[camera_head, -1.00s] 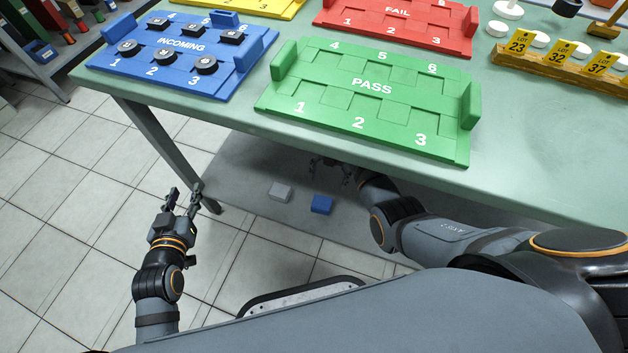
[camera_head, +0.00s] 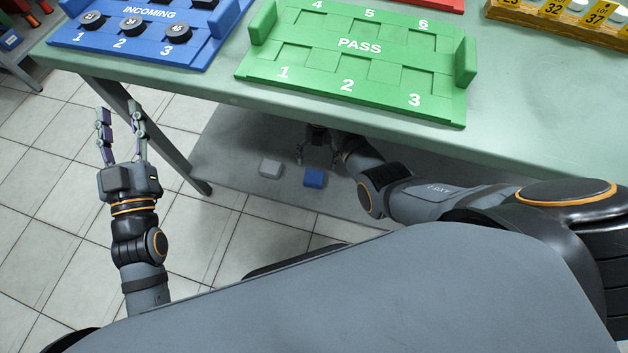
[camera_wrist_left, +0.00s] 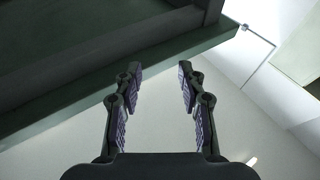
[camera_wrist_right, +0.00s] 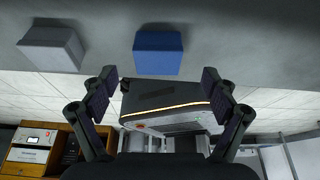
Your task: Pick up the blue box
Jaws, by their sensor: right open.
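The small blue box (camera_head: 314,178) lies on the grey lower shelf under the table, close to the shelf's front edge. It also shows in the right wrist view (camera_wrist_right: 158,54), ahead of the fingers and between their lines. My right gripper (camera_head: 318,160) reaches under the tabletop, just behind the box in the head view. It is open and empty, apart from the box; its fingers also show in the right wrist view (camera_wrist_right: 160,88). My left gripper (camera_head: 121,118) is open and empty, raised beside the table's left front leg; it also shows in the left wrist view (camera_wrist_left: 158,82).
A grey box (camera_head: 270,168) lies left of the blue box on the lower shelf (camera_head: 235,150). The tabletop above carries the green PASS tray (camera_head: 365,75) and the blue INCOMING tray (camera_head: 140,30). The table leg (camera_head: 170,150) stands left of the shelf.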

